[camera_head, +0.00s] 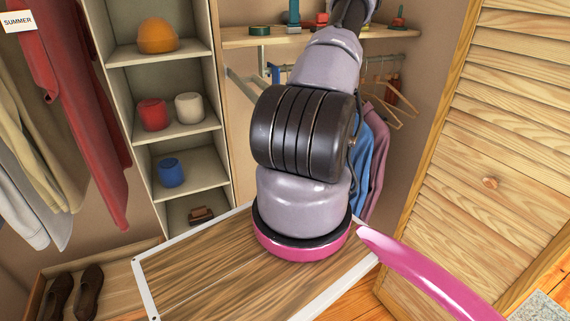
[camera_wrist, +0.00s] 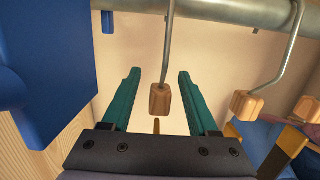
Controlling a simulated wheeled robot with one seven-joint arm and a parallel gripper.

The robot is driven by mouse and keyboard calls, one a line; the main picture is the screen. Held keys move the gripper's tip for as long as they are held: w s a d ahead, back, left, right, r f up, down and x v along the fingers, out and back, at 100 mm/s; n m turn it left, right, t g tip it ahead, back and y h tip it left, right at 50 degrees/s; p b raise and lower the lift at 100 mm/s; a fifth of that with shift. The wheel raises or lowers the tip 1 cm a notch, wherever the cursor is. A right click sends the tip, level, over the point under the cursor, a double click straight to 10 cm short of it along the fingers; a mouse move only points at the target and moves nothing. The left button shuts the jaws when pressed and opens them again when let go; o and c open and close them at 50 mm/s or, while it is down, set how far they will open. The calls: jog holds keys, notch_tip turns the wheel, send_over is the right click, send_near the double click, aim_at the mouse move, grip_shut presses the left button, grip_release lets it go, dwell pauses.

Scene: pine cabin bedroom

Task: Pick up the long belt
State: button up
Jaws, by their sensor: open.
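I cannot make out the long belt for certain in either view. My gripper (camera_wrist: 158,76) shows in the wrist view with its two teal fingers apart and nothing clamped between them. A wooden hanger piece (camera_wrist: 160,100) hangs on a metal hook and appears between the fingers; how far beyond them it is, I cannot tell. A thin tan strip (camera_wrist: 156,125) shows just below it; I cannot tell what it is. In the head view my gripper is hidden by my arm or out of frame. A small red-brown item (camera_head: 391,91) hangs among the hangers there, its kind unclear.
A metal rail (camera_wrist: 235,10) crosses the wrist view's top, with another hanger (camera_wrist: 247,104) right and a blue object (camera_wrist: 45,65) close left. In the head view, clothes (camera_head: 378,150) hang behind my arm, a shelf (camera_head: 235,40) is above, and a louvered door (camera_head: 500,150) stands right.

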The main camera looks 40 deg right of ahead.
jog(key=shift+w+d, duration=0.1)
jog(key=shift+w, duration=0.3)
grip_shut()
dwell(1.2)
